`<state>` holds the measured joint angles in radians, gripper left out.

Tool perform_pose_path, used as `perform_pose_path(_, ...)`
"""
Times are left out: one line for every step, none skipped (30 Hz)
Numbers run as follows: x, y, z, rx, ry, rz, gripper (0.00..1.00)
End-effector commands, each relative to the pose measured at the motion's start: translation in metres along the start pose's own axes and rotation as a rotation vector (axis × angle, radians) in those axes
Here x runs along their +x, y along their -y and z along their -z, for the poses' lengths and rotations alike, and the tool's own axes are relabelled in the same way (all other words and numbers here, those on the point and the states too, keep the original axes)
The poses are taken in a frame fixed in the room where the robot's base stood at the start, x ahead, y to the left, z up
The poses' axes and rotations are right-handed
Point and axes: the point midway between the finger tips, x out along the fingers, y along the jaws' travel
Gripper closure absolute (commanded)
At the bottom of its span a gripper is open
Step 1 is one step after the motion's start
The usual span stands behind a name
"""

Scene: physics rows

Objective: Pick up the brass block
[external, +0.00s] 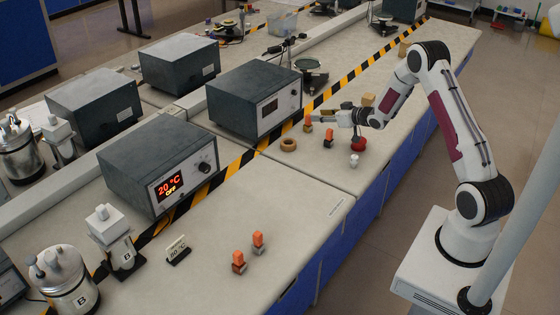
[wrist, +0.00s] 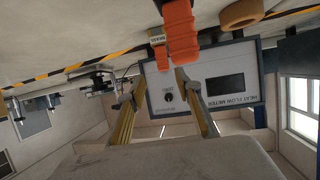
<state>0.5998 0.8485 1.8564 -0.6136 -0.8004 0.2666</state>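The brass block (wrist: 158,40) carries a label reading BRASS in the upside-down wrist view. An orange-topped block (wrist: 180,32) stands close beside it and partly covers it. In the external view, two orange-topped blocks stand near my gripper; the farther one (external: 308,124) appears to be the brass block, with the other (external: 328,138) nearer the camera. My gripper (external: 342,118) is low over the bench, stretched level toward them from the right. In the wrist view, its two fingers (wrist: 155,87) are apart with nothing held. The exact gap from fingertips to the brass block is unclear.
A tan ring (external: 288,145) lies left of the blocks. A heat flow meter (external: 255,98) stands behind them. A red object (external: 358,144) and a small white piece (external: 354,160) sit near the bench edge.

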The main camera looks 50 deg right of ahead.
Motion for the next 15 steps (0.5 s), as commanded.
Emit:
perform_pose_path(0.004,0.001,0.0,0.0,0.0,0.001,0.66)
perform_pose_path(0.006,0.001,0.0,0.0,0.0,0.001,0.66)
perform_pose_path(0.009,0.001,0.0,-0.001,-0.001,0.001,0.66)
perform_pose_path(0.011,0.001,0.0,-0.001,-0.001,0.001,0.66)
perform_pose_path(0.012,0.001,0.0,-0.001,-0.001,0.001,0.66)
perform_pose_path(0.014,0.001,0.0,0.0,0.0,0.001,0.66)
perform_pose_path(0.015,0.001,-0.001,0.0,0.0,0.001,0.66)
perform_pose_path(0.015,0.001,-0.001,0.0,0.0,0.001,0.66)
perform_pose_path(0.016,0.001,-0.001,0.0,0.0,0.001,0.66)
perform_pose_path(0.016,0.001,0.0,0.0,0.0,0.001,0.66)
perform_pose_path(0.016,0.001,0.0,0.0,0.0,0.001,0.66)
perform_pose_path(0.016,0.001,0.0,0.0,0.0,0.0,0.66)
perform_pose_path(0.016,0.001,0.0,0.0,0.0,0.0,0.66)
perform_pose_path(0.016,0.001,0.0,0.0,0.0,0.0,0.66)
perform_pose_path(0.016,0.001,0.0,0.0,0.0,0.0,0.66)
